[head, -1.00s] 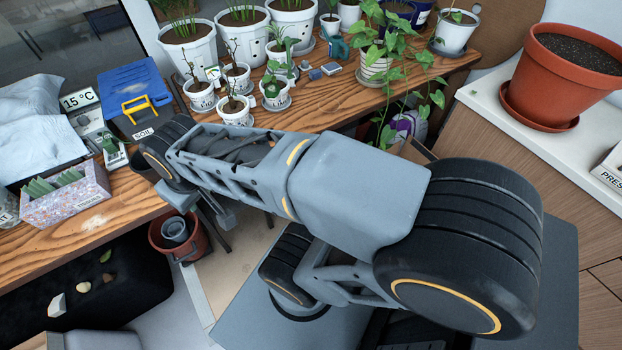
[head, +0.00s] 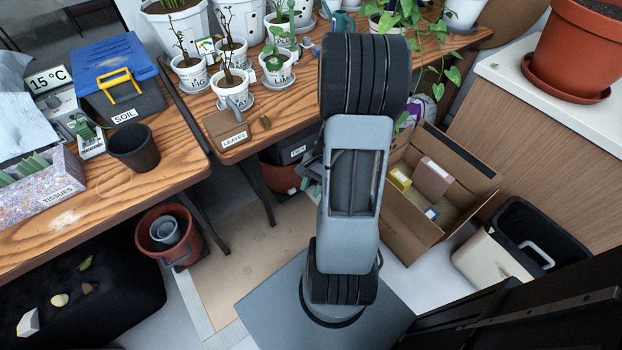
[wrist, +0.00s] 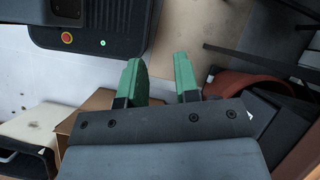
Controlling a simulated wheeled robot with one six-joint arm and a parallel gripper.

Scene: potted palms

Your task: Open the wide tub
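A wide dark tub with a blue lid (head: 115,62) and a yellow handle (head: 119,86) stands on the left wooden table in the head view. Its front label reads SOIL, and the lid is on. My gripper shows in the wrist view (wrist: 160,77) with its two green fingers apart and nothing between them. In the head view a small green part of it shows beside my arm, the rest hidden behind it. It is low over the floor, right of the tub and well apart from it.
A black pot (head: 132,152) stands in front of the tub, with a tissue box (head: 45,185) to its left. A small LEAVES box (head: 227,128) and potted plants occupy the other table. An open cardboard box (head: 420,235) and a bin (head: 500,250) stand on the floor at right.

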